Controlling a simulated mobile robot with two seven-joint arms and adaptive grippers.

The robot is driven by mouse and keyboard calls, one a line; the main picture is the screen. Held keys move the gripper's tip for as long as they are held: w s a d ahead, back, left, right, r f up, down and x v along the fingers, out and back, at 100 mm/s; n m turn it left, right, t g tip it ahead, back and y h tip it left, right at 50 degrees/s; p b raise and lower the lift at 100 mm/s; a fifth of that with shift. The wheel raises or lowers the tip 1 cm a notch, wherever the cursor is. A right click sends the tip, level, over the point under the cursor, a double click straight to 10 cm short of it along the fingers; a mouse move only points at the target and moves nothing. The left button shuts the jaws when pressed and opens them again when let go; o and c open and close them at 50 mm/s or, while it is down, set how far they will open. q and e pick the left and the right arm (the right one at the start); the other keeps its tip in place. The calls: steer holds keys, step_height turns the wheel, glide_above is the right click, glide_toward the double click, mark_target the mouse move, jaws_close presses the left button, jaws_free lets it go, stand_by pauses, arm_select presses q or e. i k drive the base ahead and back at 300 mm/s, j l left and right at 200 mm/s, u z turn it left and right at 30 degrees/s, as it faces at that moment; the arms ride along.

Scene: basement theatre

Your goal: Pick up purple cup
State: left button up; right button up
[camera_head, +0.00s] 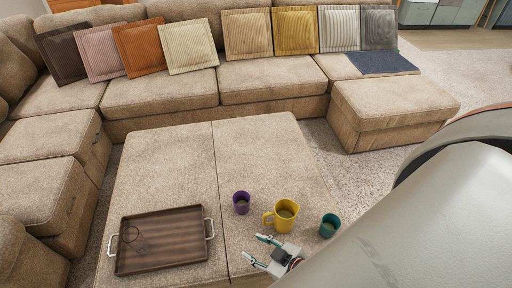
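A small purple cup (241,202) stands upright on the beige ottoman (255,150), left of a yellow mug (285,212). My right gripper (258,250) is open, with its two fingers apart and nothing between them. It is at the lower middle of the head view, nearer to me than the purple cup and the yellow mug, and apart from the cup. My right arm fills the lower right of the view. My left gripper is not in view.
The yellow mug and a teal cup (329,226) stand right of the purple cup. A brown wooden tray (137,262) with metal handles holds a thin wire-like item. The sofa (160,94) with several cushions surrounds the ottoman. The ottoman's far part is clear.

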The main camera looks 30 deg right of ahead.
mark_target(241, 199)
steer(key=z, duration=0.85)
